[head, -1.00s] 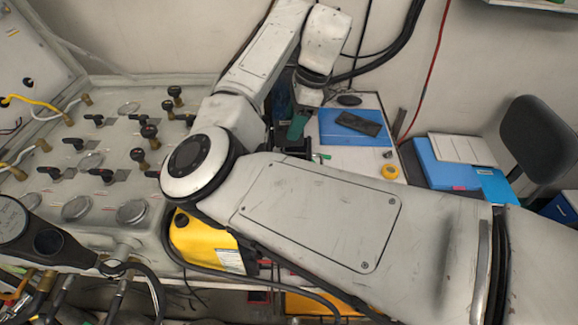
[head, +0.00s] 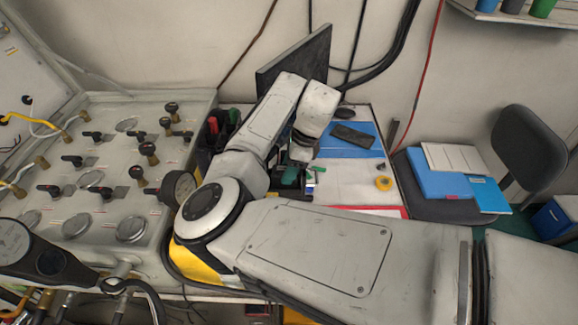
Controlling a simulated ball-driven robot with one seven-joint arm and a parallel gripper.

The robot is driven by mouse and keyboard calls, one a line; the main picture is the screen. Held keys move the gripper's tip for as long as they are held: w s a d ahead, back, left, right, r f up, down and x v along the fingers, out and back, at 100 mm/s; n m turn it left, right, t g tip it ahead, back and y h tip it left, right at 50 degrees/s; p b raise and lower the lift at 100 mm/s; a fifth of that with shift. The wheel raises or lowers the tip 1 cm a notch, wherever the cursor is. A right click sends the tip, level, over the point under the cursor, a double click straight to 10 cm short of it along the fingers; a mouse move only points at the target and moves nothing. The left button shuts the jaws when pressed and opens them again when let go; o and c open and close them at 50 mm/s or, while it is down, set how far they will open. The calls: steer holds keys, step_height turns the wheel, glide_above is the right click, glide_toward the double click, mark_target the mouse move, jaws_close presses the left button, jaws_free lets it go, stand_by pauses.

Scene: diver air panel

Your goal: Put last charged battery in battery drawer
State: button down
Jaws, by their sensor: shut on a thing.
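My gripper (head: 297,166) is low over the near left part of the white table (head: 345,180), beyond my own elbow. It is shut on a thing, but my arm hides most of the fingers. A small dark green shape (head: 290,178) shows just below it; I take this to be the battery, though I cannot make out its outline. Dark box-like edges show around and below that shape. I cannot tell whether they belong to the battery drawer, and no drawer can be clearly made out.
The valve panel (head: 105,165) with gauges fills the left. A black holder (head: 208,140) and a dark monitor (head: 300,55) stand behind my arm. A blue sheet with a dark device (head: 352,135) and a yellow tape roll (head: 383,183) lie right of my gripper. A chair (head: 528,140) is at the right.

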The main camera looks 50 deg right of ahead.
steer(key=shift+f, duration=0.2)
steer(key=c, duration=0.5)
jaws_free()
steer(key=shift+r, duration=0.15)
steer(key=b+v, duration=0.2)
steer(key=v, duration=1)
